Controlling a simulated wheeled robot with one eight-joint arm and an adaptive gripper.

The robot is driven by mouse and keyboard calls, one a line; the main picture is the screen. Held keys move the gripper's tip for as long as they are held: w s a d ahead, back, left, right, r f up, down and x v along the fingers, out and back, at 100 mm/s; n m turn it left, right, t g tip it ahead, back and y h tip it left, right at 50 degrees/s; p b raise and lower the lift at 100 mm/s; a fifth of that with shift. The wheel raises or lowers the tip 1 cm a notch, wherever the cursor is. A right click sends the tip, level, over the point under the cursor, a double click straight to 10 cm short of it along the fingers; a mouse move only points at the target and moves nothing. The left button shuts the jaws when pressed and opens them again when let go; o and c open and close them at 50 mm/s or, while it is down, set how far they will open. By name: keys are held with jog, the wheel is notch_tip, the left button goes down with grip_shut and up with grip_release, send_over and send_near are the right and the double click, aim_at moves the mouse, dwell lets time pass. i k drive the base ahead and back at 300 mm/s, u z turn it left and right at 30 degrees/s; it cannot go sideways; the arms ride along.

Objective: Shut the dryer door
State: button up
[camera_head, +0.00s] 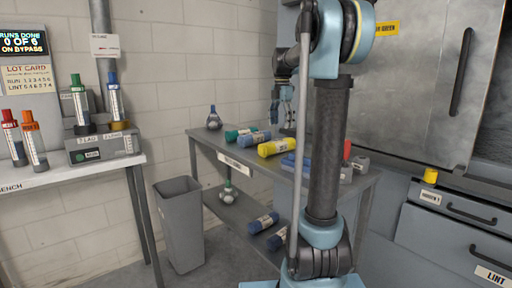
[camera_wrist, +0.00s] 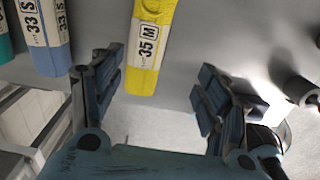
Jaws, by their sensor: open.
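The dryer door (camera_head: 415,95) is a large grey metal panel at the upper right of the head view. Its dark vertical bar handle (camera_head: 461,72) is near its right edge. A darker grey surface shows beyond that edge; I cannot tell how far the door stands open. My gripper (camera_head: 281,112) is above the grey cart, left of the door and apart from the handle, partly hidden by my arm. In the wrist view my gripper (camera_wrist: 158,97) has its fingers spread with nothing held. A yellow cylinder (camera_wrist: 149,45) marked 35 M lies beyond the fingertips. The door is not recognisable there.
The grey cart (camera_head: 222,154) holds the yellow cylinder (camera_head: 277,147), blue and green cylinders, and a flask (camera_head: 213,118). A grey bin (camera_head: 181,225) stands between cart and white bench (camera_head: 70,172). Drawers (camera_head: 455,212) with a yellow cap (camera_head: 430,175) on top are below the door.

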aim_at(420, 92)
jog(key=k, duration=0.95)
